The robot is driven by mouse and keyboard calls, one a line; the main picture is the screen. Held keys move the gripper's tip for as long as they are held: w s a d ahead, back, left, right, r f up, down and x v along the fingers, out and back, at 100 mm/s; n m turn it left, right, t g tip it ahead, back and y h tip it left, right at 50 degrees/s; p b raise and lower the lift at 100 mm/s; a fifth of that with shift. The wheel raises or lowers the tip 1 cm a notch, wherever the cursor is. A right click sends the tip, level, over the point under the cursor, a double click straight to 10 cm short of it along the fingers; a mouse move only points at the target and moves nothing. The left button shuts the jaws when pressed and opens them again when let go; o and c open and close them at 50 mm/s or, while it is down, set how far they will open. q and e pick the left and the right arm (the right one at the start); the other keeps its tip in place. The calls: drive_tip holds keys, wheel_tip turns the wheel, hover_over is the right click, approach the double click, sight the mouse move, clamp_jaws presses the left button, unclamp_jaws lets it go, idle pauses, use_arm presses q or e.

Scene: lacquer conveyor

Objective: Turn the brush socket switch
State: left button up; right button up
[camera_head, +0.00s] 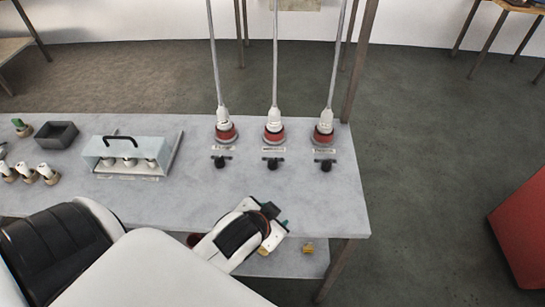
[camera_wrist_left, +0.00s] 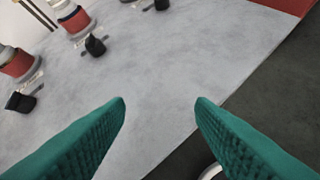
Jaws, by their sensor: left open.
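Three red-and-white sockets stand in a row at the back right of the grey table: left socket (camera_head: 225,132), middle socket (camera_head: 274,131) and right socket (camera_head: 323,134). A black switch sits in front of each: left switch (camera_head: 221,161), middle switch (camera_head: 272,163), right switch (camera_head: 323,165). The labels between are too small to read, so I cannot tell which is the brush one. My left gripper (camera_head: 276,217) is over the front edge of the table, apart from the switches. In the left wrist view its green fingers (camera_wrist_left: 160,102) are wide open and empty, with switches (camera_wrist_left: 95,45) beyond. My right gripper is out of view.
A pale cord or rod (camera_head: 276,55) rises from each socket. A glass-like cover with a black handle (camera_head: 128,150), a dark tray (camera_head: 56,134) and several small white-topped pieces (camera_head: 29,173) stand at the left. The table between my gripper and the switches is clear.

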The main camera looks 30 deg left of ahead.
use_arm(q)
drive_tip(key=w+d+r+m+t+h, duration=0.25)
drive_tip(key=w+r+t, duration=0.25)
drive_tip(key=w+r, duration=0.25)
drive_tip(key=w+d+r+m+t+h, duration=0.2)
drive_tip(key=w+d+r+m+t, duration=0.25)
drive_tip(key=w+r, duration=0.35)
drive_tip(key=d+r+m+g+h, duration=0.55)
drive_tip(key=d+m+h, duration=0.45)
drive_tip(key=m+h, duration=0.55)
drive_tip(key=m+g+y, duration=0.8)
drive_tip(key=g+y, duration=0.4)
drive_tip(key=y, duration=0.7)
hover_over(273, 159)
wheel_tip(273, 159, down, 12)
drive_tip(key=f, duration=0.1)
wheel_tip(273, 159, down, 11)
drive_tip(key=shift+s+f+p, duration=0.1)
drive_tip(key=shift+p, duration=0.95)
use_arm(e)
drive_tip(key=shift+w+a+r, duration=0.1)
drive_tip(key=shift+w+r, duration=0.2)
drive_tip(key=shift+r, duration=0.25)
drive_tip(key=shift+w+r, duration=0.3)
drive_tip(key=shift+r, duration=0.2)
